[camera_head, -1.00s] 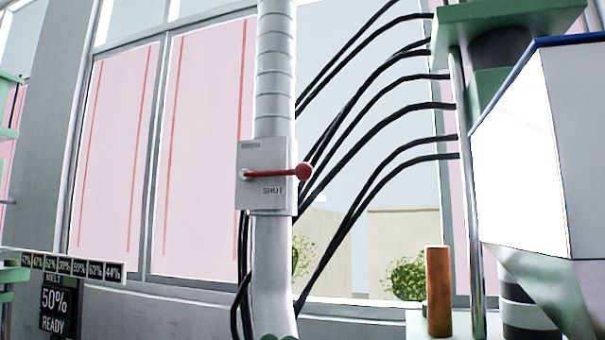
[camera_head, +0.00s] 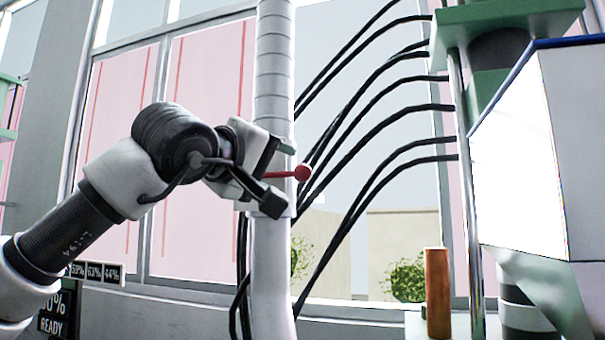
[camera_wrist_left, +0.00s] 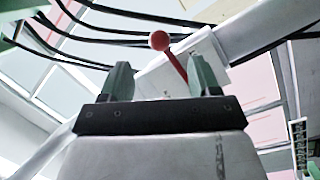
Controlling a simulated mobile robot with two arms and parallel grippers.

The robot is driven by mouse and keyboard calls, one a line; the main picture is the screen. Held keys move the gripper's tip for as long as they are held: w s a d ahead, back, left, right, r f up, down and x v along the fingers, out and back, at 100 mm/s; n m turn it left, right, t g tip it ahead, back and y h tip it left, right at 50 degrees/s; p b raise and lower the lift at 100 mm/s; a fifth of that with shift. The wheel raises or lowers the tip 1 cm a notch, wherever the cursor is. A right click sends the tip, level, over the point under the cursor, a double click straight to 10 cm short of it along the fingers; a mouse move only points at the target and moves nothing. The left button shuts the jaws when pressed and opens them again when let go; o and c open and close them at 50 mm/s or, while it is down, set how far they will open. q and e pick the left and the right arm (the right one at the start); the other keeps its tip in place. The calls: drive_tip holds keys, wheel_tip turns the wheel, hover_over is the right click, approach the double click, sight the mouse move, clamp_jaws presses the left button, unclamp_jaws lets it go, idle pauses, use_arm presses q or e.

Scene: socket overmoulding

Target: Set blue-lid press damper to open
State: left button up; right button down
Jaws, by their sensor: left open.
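The press damper is a pale box (camera_head: 285,192) on a vertical grey duct (camera_head: 273,70), now partly covered by my left gripper. Its red lever (camera_head: 282,174) points right, nearly level, and ends in a red ball (camera_head: 303,172). My left gripper (camera_head: 270,180) is open in front of the box, one finger above the lever and one below. In the left wrist view, the lever (camera_wrist_left: 176,66) shows between the two open fingers (camera_wrist_left: 162,80), with the ball (camera_wrist_left: 160,41) beyond them. I cannot tell whether a finger touches it. The damper's lettering is hidden. My right gripper is not in view.
Several black cables (camera_head: 375,130) run right of the duct to a green-topped machine (camera_head: 510,15) with a white, blue-edged housing (camera_head: 520,150). A dark display (camera_head: 52,325) is partly behind my left arm.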

sight(298, 173)
use_arm(q)
drive_tip(key=shift+t+y, duration=0.3)
drive_tip(key=shift+y, duration=0.1)
drive_tip(key=p+x, duration=0.1)
drive_tip(key=x, duration=0.2)
drive_tip(key=p+x, duration=0.1)
drive_tip(key=x, duration=0.2)
drive_tip(key=p+x, duration=0.2)
drive_tip(key=x, duration=0.1)
drive_tip(key=shift+w+r, duration=0.4)
drive_tip(key=shift+w, duration=0.05)
drive_tip(key=shift+w+d+f, duration=0.1)
drive_tip(key=shift+w, duration=0.25)
